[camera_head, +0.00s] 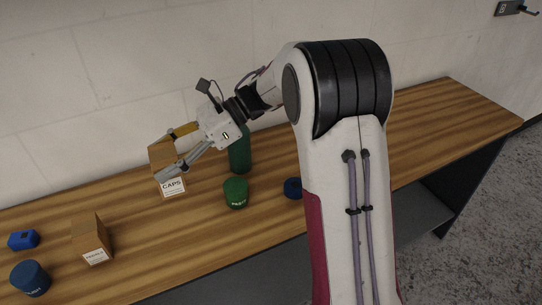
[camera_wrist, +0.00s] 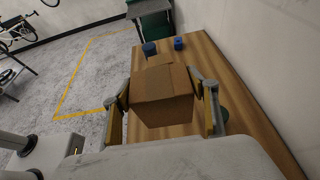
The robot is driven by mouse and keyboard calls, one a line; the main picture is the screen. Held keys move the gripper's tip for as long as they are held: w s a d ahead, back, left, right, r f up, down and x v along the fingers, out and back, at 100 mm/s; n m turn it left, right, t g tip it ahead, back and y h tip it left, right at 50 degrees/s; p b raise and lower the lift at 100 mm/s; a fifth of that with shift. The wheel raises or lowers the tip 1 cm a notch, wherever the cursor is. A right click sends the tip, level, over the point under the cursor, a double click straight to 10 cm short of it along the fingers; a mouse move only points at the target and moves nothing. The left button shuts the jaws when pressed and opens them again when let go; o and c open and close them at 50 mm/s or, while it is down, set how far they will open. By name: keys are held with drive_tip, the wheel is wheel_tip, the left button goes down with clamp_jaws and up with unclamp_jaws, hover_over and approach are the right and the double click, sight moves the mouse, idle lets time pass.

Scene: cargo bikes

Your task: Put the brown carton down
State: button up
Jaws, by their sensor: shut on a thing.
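A brown carton (camera_head: 161,155) with a white label reading "CAPS" is held between the fingers of my gripper (camera_head: 168,154). In the wrist view the carton (camera_wrist: 162,108) sits between both fingers (camera_wrist: 165,92), one on each side. It is over the wooden table (camera_head: 430,125); I cannot tell whether its underside touches the top. A second brown carton (camera_head: 90,236) with a white label stands on the table to the left and nearer the front edge.
A dark green cylinder (camera_head: 240,155) and a green lidded tub (camera_head: 236,194) stand right of the held carton. A blue round thing (camera_head: 292,187) is partly hidden by my arm. A blue block (camera_head: 23,240) and a blue tub (camera_head: 30,279) are at far left. Bare tabletop lies between the cartons.

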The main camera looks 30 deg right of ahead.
drive_tip(key=r, duration=0.8)
drive_tip(key=shift+w+d, duration=0.2)
drive_tip(key=shift+d, duration=0.05)
drive_tip(key=w+d+m+t+h, duration=0.1)
drive_tip(key=w+d+m+t, duration=0.25)
drive_tip(key=d, duration=0.75)
drive_tip(key=w+d+m+t+h, duration=0.2)
drive_tip(key=w+d+t, duration=0.15)
drive_tip(key=d, duration=0.75)
drive_tip(key=w+d+m+t+h, duration=0.1)
drive_tip(key=w+d+m+t, duration=0.3)
drive_tip(key=d, duration=0.7)
wheel_tip(320, 180, down, 11)
drive_tip(key=g, duration=0.1)
drive_tip(key=shift+w+a+f+n+g, duration=0.2)
drive_tip(key=shift+w+n+g, duration=0.1)
drive_tip(key=shift+n+g, duration=0.15)
wheel_tip(320, 180, down, 6)
drive_tip(key=shift+f, duration=0.15)
drive_tip(key=shift+f, duration=1.8)
